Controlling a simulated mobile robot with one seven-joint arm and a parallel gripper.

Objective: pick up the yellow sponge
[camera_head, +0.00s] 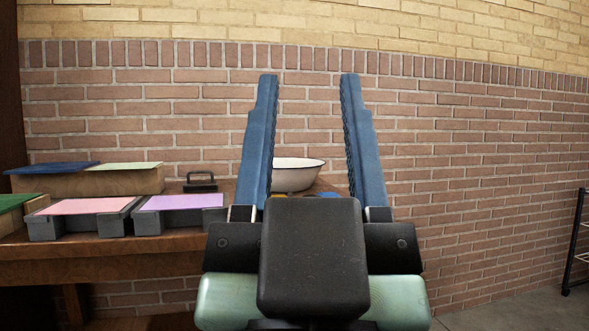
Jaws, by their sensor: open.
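My gripper (308,80) fills the middle of the view, its two blue fingers pointing up and spread wide apart with nothing between the tips. A small yellow sliver (280,196) shows between the fingers, just above the black body of my gripper. It may be the yellow sponge, but too little of it shows to be sure. The rest of it is hidden behind my gripper, and I cannot tell how far the fingers are from it.
A white bowl with a dark rim (296,174) stands on the wooden table (130,264), partly behind the left finger. A small blue patch (328,195) shows near it. Left are grey blocks with pink (88,206) and purple (182,202) sheets, and a black-handled object (200,182). A brick wall stands behind.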

